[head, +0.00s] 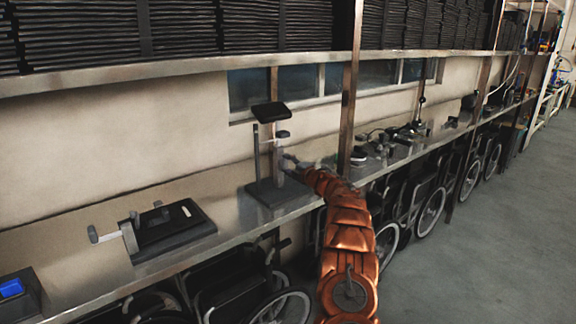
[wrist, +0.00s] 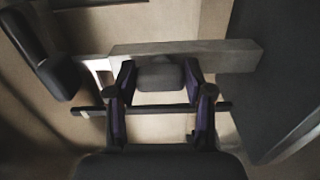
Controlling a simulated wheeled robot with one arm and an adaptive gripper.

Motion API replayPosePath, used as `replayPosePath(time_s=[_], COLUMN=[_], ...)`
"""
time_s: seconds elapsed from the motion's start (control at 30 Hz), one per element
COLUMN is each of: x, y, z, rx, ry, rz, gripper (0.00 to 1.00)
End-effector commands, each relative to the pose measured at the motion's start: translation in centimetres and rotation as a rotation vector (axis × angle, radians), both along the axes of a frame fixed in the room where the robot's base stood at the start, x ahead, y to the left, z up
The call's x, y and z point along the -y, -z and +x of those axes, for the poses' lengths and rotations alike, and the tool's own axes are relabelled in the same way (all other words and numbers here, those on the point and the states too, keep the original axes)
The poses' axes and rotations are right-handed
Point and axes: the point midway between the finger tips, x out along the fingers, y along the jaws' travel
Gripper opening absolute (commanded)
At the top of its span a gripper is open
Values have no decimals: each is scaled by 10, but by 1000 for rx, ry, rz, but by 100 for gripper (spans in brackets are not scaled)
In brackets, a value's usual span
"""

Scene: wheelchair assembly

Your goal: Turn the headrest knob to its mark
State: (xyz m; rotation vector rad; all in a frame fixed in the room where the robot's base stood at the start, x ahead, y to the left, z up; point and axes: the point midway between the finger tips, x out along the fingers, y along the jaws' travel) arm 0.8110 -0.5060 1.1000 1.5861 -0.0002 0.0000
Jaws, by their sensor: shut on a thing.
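The headrest stand shows in the head view, with a dark tilted headrest pad (head: 271,112) on top of grey posts and a flat dark base (head: 280,192) on the bench. My gripper (head: 291,163) reaches the stand's post from the right, below the pad. In the wrist view, my gripper (wrist: 160,74) has its two dark, purple-sided fingers on either side of a grey rounded knob (wrist: 160,77) and is shut on it. The knob sits against a grey bar (wrist: 225,56). A mark on the knob cannot be made out.
A thin dark rod (wrist: 150,109) crosses the wrist view near the fingers. A dark fixture (head: 172,226) lies on the bench (head: 85,262) at left, and a blue-screened box (head: 15,292) at its end. Wheelchairs (head: 430,212) stand under the bench. The floor at right is clear.

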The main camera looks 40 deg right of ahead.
Motion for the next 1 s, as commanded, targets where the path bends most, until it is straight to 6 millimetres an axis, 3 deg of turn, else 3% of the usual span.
replayPosePath(time_s=[0.27, 0.67, 1.0], x=[0, 0, 1], y=[0, 0, 0], z=[0, -2, -26], rx=[0, -1, -2], ry=[0, 0, 1], rz=[1, 1, 3], gripper=[77, 77, 77])
